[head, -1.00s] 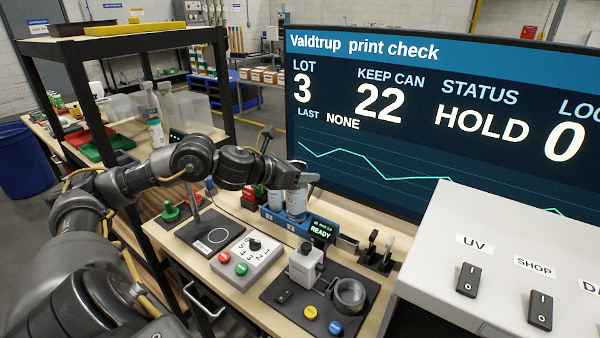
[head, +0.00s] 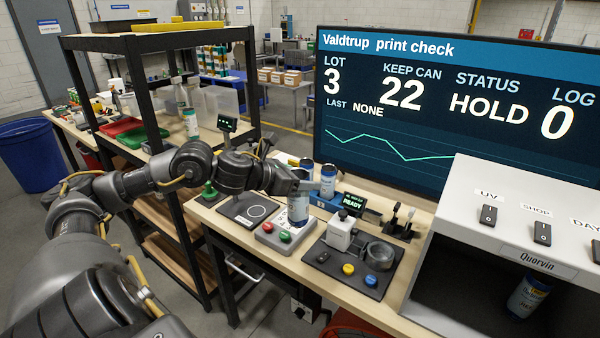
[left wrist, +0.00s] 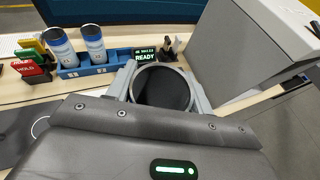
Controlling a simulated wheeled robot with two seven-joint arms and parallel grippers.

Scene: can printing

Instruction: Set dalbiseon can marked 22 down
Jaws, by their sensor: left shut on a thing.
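My left gripper (head: 298,187) is shut on a pale can with a blue base (head: 299,210), upright. In the head view the can overlaps the grey control box with red and green buttons; I cannot tell if it touches anything. In the left wrist view the can's round dark top (left wrist: 162,90) shows between the fingers (left wrist: 163,88). No number is readable on it. Two similar cans, one (head: 328,180) and another (head: 307,164), stand at the blue rack, also seen in the left wrist view (left wrist: 85,71). My right gripper is out of view.
A dark mat with a white ring (head: 236,208) lies left of the button box (head: 268,240). A device with a round holder (head: 381,253) stands on a black pad to the right. A grey booth (head: 480,250) with a can (head: 528,297) inside is at far right.

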